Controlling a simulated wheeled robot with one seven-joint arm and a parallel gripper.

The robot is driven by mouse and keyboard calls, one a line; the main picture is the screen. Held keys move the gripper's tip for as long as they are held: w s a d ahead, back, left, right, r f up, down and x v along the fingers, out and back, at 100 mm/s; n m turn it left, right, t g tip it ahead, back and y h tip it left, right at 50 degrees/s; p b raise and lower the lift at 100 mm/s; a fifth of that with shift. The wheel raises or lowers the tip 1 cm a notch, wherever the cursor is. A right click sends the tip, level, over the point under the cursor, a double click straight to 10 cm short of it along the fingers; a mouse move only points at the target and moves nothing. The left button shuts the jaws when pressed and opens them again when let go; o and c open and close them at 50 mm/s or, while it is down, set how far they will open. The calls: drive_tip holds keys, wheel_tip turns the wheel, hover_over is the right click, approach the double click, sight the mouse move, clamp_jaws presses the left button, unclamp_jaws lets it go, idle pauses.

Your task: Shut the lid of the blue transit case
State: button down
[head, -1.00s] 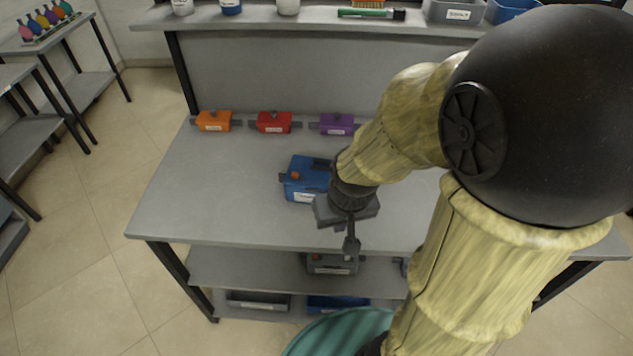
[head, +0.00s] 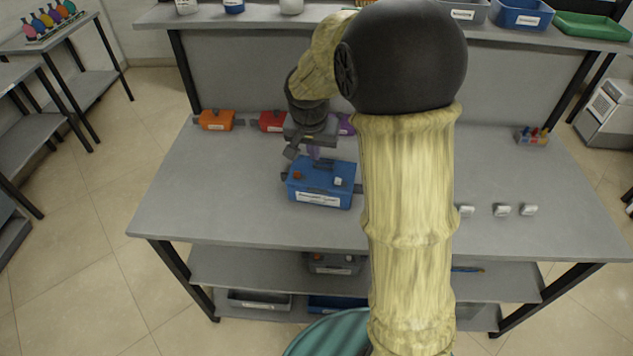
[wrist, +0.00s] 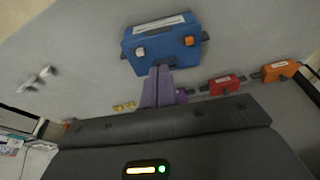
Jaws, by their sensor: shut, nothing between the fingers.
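My gripper (head: 313,154) is at the far side of the case, pointing down. Its purple fingers also show in the wrist view (wrist: 158,84), shut and empty, close to the case edge. I cannot tell whether they touch it.
An orange case (head: 215,120), a red case (head: 272,121) and a partly hidden purple case (head: 346,124) stand along the bench back. Several small white items (head: 502,210) lie at the right. The left of the bench (head: 200,190) is clear. A shelf (head: 220,18) runs above.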

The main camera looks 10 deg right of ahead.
drive_tip(key=p, duration=0.3)
approach(317, 189)
drive_tip(key=x, duration=0.5)
drive_tip(key=shift+d, duration=0.1)
drive_tip(key=shift+f, duration=0.45)
